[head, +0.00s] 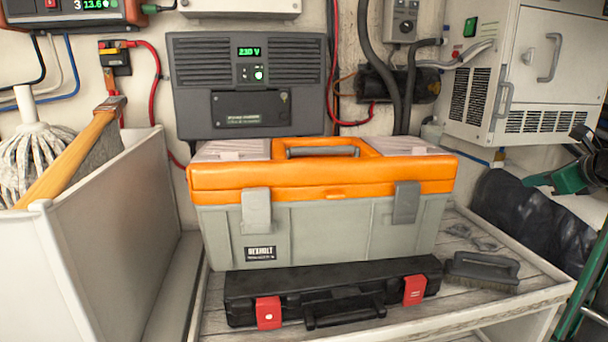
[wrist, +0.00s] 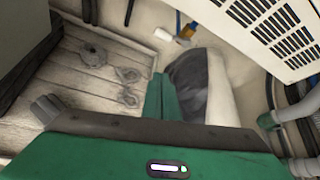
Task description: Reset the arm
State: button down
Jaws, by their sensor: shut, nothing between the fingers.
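My gripper (head: 537,180) shows green at the right edge of the head view, in front of the dark bag and below the white cabinet. In the wrist view its green fingers (wrist: 160,98) are together with nothing between them. The gripper hangs over the right end of the wooden shelf and the dark bag, apart from the toolbox. Most of my arm is outside the head view.
An orange and grey toolbox (head: 320,215) stands on the planked shelf (head: 545,290). A black case (head: 335,292) and a brush (head: 482,268) lie in front. The vented white cabinet (head: 530,60) overhangs at right, above a dark bag (head: 530,215). A white bin (head: 120,240) stands left.

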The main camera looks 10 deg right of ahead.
jog(key=s+a+f+n+g+y, duration=0.1)
jog(key=s+a+f+n+g, duration=0.2)
jog(key=a+f+n, duration=0.5)
jog(key=s+a+f+n+g+y, duration=0.25)
jog(key=a+n, duration=0.35)
jog(key=a, duration=0.4)
jog(key=s+a+f+n+g, duration=0.3)
jog(key=s+a+n, duration=0.3)
jog(key=s, duration=0.2)
jog(key=s+a+f+n+g, duration=0.3)
jog(key=s+a+n, duration=0.3)
jog(key=s, duration=0.3)
jog(key=shift+s+f+n, duration=0.15)
jog(key=shift+f+n, duration=0.65)
jog(key=shift+f, duration=0.05)
jog(key=shift+a, duration=0.1)
